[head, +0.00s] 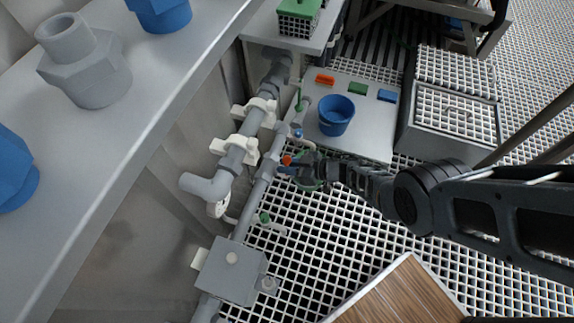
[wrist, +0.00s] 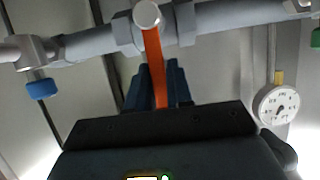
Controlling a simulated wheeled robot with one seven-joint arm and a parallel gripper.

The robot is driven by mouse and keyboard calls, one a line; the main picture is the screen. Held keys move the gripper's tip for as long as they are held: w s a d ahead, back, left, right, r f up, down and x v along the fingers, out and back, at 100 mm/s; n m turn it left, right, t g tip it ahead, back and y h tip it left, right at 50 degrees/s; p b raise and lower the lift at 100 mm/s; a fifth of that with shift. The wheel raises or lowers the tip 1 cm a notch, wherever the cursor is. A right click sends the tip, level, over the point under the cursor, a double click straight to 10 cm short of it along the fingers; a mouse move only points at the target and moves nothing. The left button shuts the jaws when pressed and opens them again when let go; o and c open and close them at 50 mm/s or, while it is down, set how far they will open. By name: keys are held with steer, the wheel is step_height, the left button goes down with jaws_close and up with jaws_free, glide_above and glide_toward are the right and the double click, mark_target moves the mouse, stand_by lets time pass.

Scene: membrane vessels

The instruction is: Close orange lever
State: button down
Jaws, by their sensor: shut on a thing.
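The orange lever (wrist: 154,62) hangs from a round grey valve hub (wrist: 147,14) on the pipe in the wrist view. It points down toward me, roughly across the pipe and slightly tilted. My gripper (wrist: 157,75) is shut on the lever, with its dark blue fingers on both sides of it. The lower end of the lever is hidden behind the gripper body. In the head view the lever shows as a small orange spot (head: 287,160) on the grey pipe, with my gripper (head: 291,170) beside it; the fingers are small there.
A blue handle (wrist: 41,88) lies left along the pipe, and a pressure gauge (wrist: 277,104) hangs at the right. A blue bucket (head: 336,114) and small coloured blocks stand on a pale platform (head: 365,138). A grey box (head: 232,272) sits lower on the pipe. Grating covers the floor.

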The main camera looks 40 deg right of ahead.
steer(key=c, duration=1.1)
jaws_free()
steer(key=p+v, duration=0.4)
steer(key=v, duration=0.3)
steer(key=shift+s+d+p, duration=0.3)
